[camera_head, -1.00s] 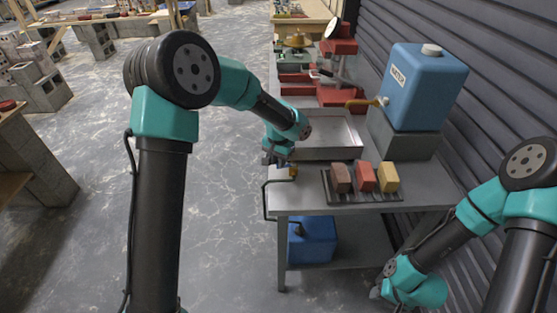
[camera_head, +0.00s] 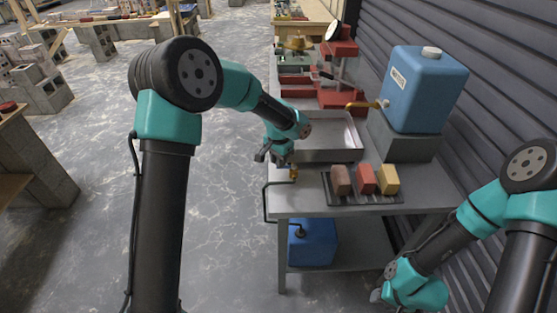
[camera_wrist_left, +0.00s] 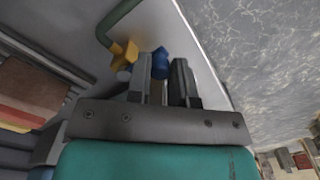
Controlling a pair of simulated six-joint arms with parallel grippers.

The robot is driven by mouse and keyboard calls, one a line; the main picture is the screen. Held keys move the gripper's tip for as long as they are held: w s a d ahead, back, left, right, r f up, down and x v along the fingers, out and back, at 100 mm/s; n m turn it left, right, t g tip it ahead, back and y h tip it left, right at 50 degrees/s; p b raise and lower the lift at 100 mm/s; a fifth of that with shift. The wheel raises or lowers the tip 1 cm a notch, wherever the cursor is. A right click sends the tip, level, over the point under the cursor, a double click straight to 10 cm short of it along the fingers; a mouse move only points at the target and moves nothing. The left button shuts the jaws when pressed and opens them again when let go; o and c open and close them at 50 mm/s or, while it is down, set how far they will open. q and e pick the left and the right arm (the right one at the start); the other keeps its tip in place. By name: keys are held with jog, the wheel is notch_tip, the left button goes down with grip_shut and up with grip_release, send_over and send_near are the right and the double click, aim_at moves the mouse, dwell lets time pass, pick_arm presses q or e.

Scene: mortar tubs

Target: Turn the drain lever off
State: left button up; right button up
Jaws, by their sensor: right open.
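The drain valve (camera_head: 293,173) is a small yellow-orange fitting at the near left edge of the bench, below the metal tray (camera_head: 318,155). In the left wrist view the yellow valve body (camera_wrist_left: 124,54) sits on a green pipe, with a blue lever end (camera_wrist_left: 160,63) beside it. My left gripper (camera_head: 268,157) is just left of the valve. Its fingers (camera_wrist_left: 163,85) are apart, with the blue end in line with the gap; contact is unclear. My right gripper (camera_head: 378,293) is low at the right, largely hidden by its arm, away from the valve.
Three coloured blocks (camera_head: 366,180) stand on a dark rack right of the valve. A blue tank (camera_head: 425,88) with a brass tap (camera_head: 362,104) stands on a grey block behind. A blue container (camera_head: 312,241) is on the lower shelf. The floor left of the bench is clear.

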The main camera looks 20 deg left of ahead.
pick_arm(q)
jog(key=o, duration=0.4)
jog(key=shift+o, duration=0.2)
jog(key=shift+r, duration=0.15)
notch_tip(320, 180, up, 17)
dwell(0.4)
